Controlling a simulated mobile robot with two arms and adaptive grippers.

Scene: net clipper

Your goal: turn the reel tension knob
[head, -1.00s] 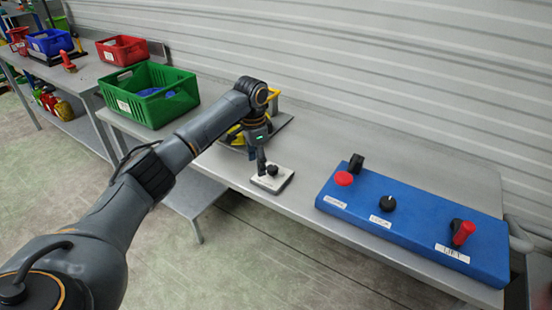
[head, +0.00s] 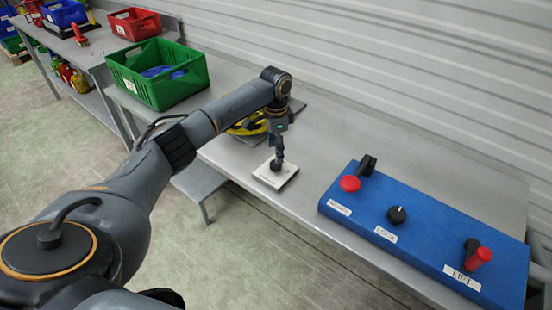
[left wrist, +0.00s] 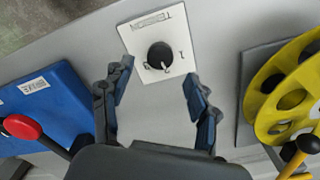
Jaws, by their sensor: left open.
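The tension knob is a round black knob (left wrist: 160,55) on a white square plate (left wrist: 179,22) marked TENSION, with digits beside the knob. In the head view the plate (head: 265,180) lies near the table's front edge, and the knob (head: 276,166) is partly hidden by my left gripper (head: 277,156). In the left wrist view my left gripper (left wrist: 157,72) is open, its fingers spread to either side and just short of the knob. Nothing is between the fingers. I cannot tell the exact height gap. My right gripper is not in view.
A blue control box (head: 430,235) with red and black controls stands to the right. A yellow reel (left wrist: 290,100) sits close beside the plate, behind my arm in the head view. A green crate (head: 150,90) is at the left. Bare table lies between plate and box.

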